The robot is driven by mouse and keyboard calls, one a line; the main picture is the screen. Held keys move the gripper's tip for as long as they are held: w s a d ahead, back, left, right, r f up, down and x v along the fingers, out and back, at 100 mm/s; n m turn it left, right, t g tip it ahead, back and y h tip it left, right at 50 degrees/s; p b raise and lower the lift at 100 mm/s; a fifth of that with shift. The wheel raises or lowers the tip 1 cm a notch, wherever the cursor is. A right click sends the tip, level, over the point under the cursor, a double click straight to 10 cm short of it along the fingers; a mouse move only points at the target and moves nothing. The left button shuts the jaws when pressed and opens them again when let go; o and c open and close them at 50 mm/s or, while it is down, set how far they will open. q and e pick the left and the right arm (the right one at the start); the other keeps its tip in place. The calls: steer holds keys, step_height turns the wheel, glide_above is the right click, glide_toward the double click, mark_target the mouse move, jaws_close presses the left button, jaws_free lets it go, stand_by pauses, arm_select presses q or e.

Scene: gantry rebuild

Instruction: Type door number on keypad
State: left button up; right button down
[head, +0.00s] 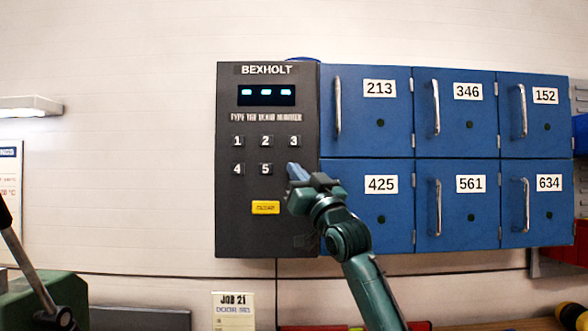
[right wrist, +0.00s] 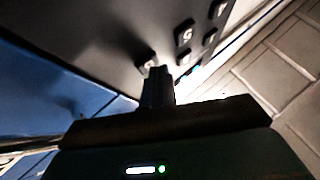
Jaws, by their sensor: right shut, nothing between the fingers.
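The dark keypad panel (head: 232,225) labelled BEXHOLT is on the wall. Its display (head: 266,93) shows three lit dashes. Keys 1 (head: 237,141), 2 (head: 265,141), 3 (head: 294,141), 4 (head: 237,169) and 5 (head: 265,169) show, with a yellow CLEAR key (head: 265,207) below. My right gripper (head: 296,172) is shut and empty, its tips over the spot right of 5, hiding any key there. In the right wrist view, the fingertips (right wrist: 157,74) are close to a key (right wrist: 148,61); I cannot tell whether they touch it. My left gripper is not in view.
Blue locker doors numbered 213 (head: 362,135), 346, 152, 425, 561 and 634 stand right of the keypad, with protruding metal handles (head: 338,107). A JOB 21 card (head: 232,312) is below the keypad. A lamp (head: 30,106) is at the left; the wall between is clear.

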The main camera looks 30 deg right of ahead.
mark_target(297, 143)
steer(key=shift+w+d, duration=0.15)
steer(key=shift+w, duration=0.1)
stand_by(0.6)
steer(key=shift+s+a, duration=0.45)
steer(key=shift+s, duration=0.25)
step_height(297, 143, up, 6)
steer(key=p, duration=0.6)
steer(key=shift+r, duration=0.15)
steer(key=shift+w, duration=0.1)
